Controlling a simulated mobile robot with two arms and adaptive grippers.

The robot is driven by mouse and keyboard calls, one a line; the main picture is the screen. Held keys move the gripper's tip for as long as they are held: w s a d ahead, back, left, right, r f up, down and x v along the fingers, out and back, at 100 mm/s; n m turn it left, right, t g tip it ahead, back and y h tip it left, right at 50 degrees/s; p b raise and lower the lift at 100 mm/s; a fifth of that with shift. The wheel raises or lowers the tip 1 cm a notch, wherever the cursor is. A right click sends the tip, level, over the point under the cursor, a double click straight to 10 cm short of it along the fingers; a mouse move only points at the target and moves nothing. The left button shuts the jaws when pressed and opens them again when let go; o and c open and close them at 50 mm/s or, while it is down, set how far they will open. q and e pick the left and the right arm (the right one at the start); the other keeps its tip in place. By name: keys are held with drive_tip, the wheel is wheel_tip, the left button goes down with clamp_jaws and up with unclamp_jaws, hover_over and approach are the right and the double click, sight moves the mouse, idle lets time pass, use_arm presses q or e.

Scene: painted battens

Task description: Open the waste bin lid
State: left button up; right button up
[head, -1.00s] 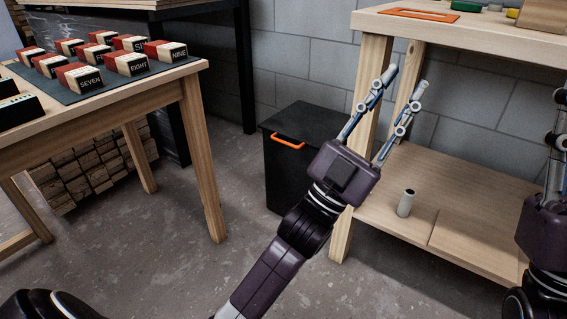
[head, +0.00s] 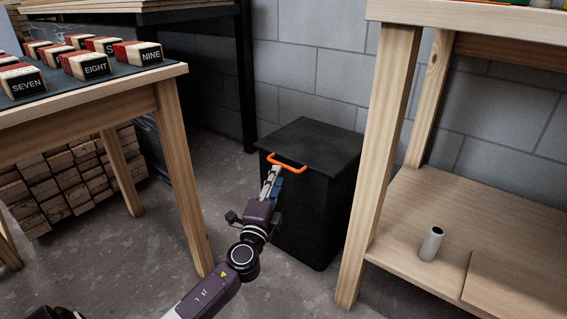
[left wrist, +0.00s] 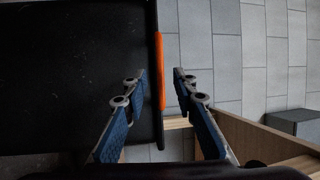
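The black waste bin (head: 308,215) stands on the floor against the block wall, with its flat lid (head: 315,143) shut. An orange handle (head: 287,163) sits on the lid's front edge; it also shows in the left wrist view (left wrist: 160,72) along the dark lid's edge. My left gripper (head: 272,172) is at the handle, in front of the bin. In the left wrist view its fingers (left wrist: 160,74) are apart, one on each side of the handle, with gaps visible; contact cannot be told. My right gripper is out of view.
A wooden workbench (head: 390,130) with a low shelf stands close to the bin's right; a small tube (head: 431,243) stands on that shelf. A table (head: 170,80) with labelled blocks is at left. Stacked battens (head: 70,185) lie beneath it. Floor between is clear.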

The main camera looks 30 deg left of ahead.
sight(282, 165)
use_arm(q)
drive_tip(key=shift+b+x, duration=0.55)
drive_tip(key=shift+x, duration=2.5)
clamp_jaws()
